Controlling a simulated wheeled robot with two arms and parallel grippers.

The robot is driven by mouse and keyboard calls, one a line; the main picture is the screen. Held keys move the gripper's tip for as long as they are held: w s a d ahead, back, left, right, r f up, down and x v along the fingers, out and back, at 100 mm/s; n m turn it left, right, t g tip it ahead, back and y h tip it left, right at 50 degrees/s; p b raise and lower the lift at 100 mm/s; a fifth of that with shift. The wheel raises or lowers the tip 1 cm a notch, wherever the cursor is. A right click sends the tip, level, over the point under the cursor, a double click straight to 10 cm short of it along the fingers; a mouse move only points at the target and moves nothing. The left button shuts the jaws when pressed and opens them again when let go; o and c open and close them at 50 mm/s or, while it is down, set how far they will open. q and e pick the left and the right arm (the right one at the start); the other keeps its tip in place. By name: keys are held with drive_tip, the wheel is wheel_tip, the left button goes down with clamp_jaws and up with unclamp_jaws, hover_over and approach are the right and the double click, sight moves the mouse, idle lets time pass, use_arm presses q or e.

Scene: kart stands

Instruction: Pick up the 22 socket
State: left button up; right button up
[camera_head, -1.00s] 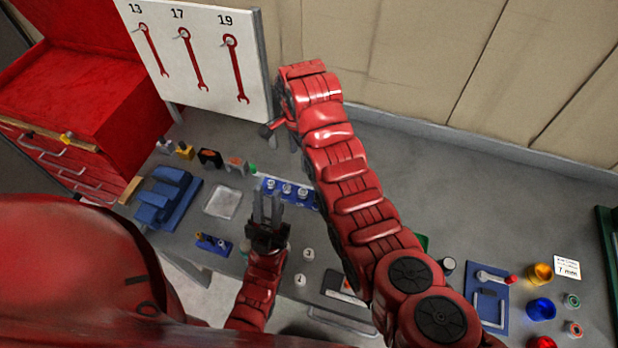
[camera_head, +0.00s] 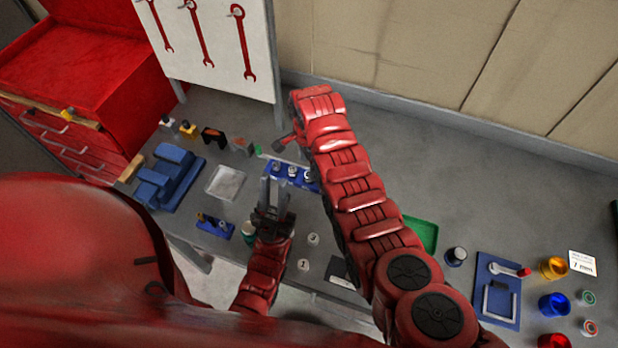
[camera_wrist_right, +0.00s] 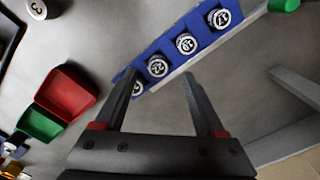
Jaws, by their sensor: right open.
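The 22 socket (camera_wrist_right: 158,66) stands in a blue socket rail (camera_wrist_right: 205,38), between the 19 socket (camera_wrist_right: 187,43) and a partly hidden socket at the lower left. In the right wrist view my right gripper (camera_wrist_right: 157,74) is open and empty, and the 22 socket appears between its fingertips. I cannot tell whether the fingers touch it. In the head view the blue rail (camera_head: 283,175) shows with several sockets, its numbers too small to read. My right gripper is mostly hidden behind its arm there. My left gripper (camera_head: 272,188) appears open and empty just in front of the rail.
The 17 socket (camera_wrist_right: 220,18) stands beyond the 19. A red bin (camera_wrist_right: 66,92) and a green bin (camera_wrist_right: 40,122) lie to the left in the wrist view. A blue vise-like block (camera_head: 170,178) and a pale tray (camera_head: 224,183) are left of the rail. A wrench board (camera_head: 215,40) stands behind.

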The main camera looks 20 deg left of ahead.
wheel_tip(320, 180, down, 4)
drive_tip(key=shift+d+b, duration=0.15)
drive_tip(key=shift+b, duration=0.55)
drive_tip(key=shift+r, duration=0.1)
clamp_jaws()
